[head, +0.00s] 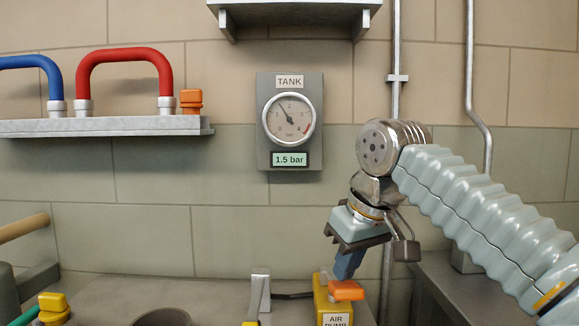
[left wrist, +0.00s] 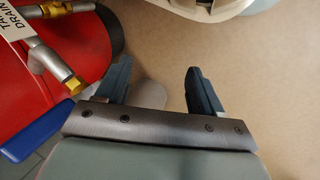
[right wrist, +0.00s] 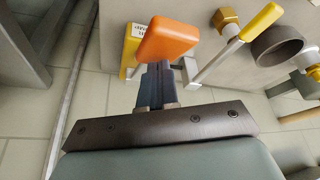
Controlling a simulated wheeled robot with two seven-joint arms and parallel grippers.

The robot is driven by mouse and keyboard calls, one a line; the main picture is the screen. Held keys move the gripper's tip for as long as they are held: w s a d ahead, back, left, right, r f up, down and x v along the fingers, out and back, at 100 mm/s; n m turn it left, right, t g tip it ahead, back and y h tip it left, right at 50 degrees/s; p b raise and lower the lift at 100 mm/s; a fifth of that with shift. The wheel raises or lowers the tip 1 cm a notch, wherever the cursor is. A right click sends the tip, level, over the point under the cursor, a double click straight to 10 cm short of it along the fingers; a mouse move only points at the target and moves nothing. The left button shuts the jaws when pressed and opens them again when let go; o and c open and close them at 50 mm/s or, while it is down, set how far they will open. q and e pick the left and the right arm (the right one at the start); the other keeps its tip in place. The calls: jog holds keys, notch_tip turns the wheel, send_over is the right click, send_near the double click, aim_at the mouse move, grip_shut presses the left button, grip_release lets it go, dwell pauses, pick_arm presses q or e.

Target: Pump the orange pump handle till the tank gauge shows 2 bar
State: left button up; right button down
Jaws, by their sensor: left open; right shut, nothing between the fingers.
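The tank gauge (head: 289,120) hangs on the wall, and its green display (head: 289,159) reads 1.5 bar. The orange pump handle (head: 346,290) sits at the top of the yellow air pump (head: 331,306), near the bottom of the head view. My right gripper (head: 343,276) is shut with nothing in it, its fingertips right at the handle from above. In the right wrist view the handle (right wrist: 167,41) is just beyond the closed fingertips (right wrist: 160,68); I cannot tell whether they touch. My left gripper (left wrist: 158,78) is open and empty, outside the head view.
A shelf (head: 110,126) on the left carries red (head: 124,58) and blue (head: 36,68) hoses and an orange fitting (head: 191,100). Vertical pipes (head: 396,60) run behind my right arm. A red tank (left wrist: 50,70) with a drain tag (left wrist: 14,24) is beside my left gripper.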

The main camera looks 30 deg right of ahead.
jog(key=shift+f+b, duration=1.15)
jog(key=shift+f, duration=0.55)
jog(key=shift+f+b, duration=1.15)
jog(key=shift+f, duration=0.3)
notch_tip(320, 180, up, 6)
jog(key=p, duration=0.6)
notch_tip(320, 180, up, 2)
jog(key=shift+r+p, duration=0.2)
jog(key=shift+p, duration=0.65)
jog(key=shift+r, duration=0.1)
notch_tip(320, 180, up, 5)
jog(key=shift+f, duration=0.1)
